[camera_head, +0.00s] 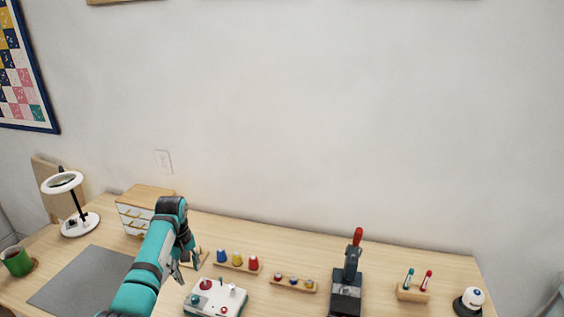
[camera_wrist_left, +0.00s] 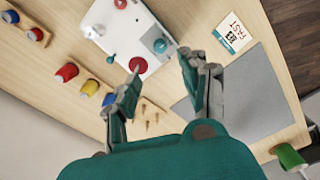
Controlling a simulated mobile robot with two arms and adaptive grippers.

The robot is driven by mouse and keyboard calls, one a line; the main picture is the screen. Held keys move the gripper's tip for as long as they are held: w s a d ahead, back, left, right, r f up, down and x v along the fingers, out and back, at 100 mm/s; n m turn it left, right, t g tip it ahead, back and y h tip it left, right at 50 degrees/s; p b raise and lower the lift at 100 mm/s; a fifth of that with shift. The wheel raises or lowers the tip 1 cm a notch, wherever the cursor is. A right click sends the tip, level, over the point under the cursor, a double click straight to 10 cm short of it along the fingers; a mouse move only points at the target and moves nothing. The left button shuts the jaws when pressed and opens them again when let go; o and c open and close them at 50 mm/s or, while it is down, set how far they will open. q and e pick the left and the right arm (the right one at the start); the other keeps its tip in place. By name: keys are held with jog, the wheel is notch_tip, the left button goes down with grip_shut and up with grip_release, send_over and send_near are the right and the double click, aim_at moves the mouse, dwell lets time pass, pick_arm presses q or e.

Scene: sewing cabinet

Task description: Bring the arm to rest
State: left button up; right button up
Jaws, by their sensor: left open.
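My left arm reaches in from the lower left in the head view. Its left gripper (camera_head: 186,274) is open and hangs over the table (camera_head: 300,247), just left of a white device (camera_head: 232,300) with red and teal knobs. In the left wrist view the two fingers of the left gripper (camera_wrist_left: 159,61) stand apart with nothing between them. The white device (camera_wrist_left: 128,22) lies beyond the fingertips, its red disc showing close to them. My right gripper is not in view.
A rack of thread spools (camera_head: 238,260), a small bobbin rack (camera_head: 293,284) and a red-handled press (camera_head: 348,285) stand to the right. A drawer cabinet (camera_head: 135,215), magnifier lamp (camera_head: 80,225), grey mat (camera_head: 85,280) and green mug (camera_head: 17,262) are to the left.

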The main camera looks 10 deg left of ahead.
pick_arm(q)
jog(key=s+d+f+m+t+y, duration=0.1)
jog(key=s+d+f+m, duration=0.3)
jog(key=s, duration=0.3)
jog(key=s+d+f+m, duration=0.3)
jog(key=s+d+f, duration=0.15)
jog(key=s, duration=0.25)
jog(key=s+d+r+m+t, duration=0.1)
jog(key=s+d+r+m, duration=0.15)
jog(key=s, duration=0.45)
jog(key=s+d+r+m+t+h, duration=0.1)
jog(key=s+d+r+m, duration=0.15)
jog(key=s, duration=0.45)
jog(key=s+d+r+m+t, duration=0.1)
jog(key=s+d+r, duration=0.1)
jog(key=s+d, duration=0.35)
notch_tip(320, 180, down, 30)
jog(key=s+a+g+b, duration=0.2)
jog(key=s+b, duration=0.1)
jog(key=s+a+f+g+b, duration=0.1)
jog(key=s+a+f, duration=0.2)
jog(key=s+f, duration=1.3)
jog(key=shift+f+m, duration=0.4)
jog(key=shift+f, duration=0.3)
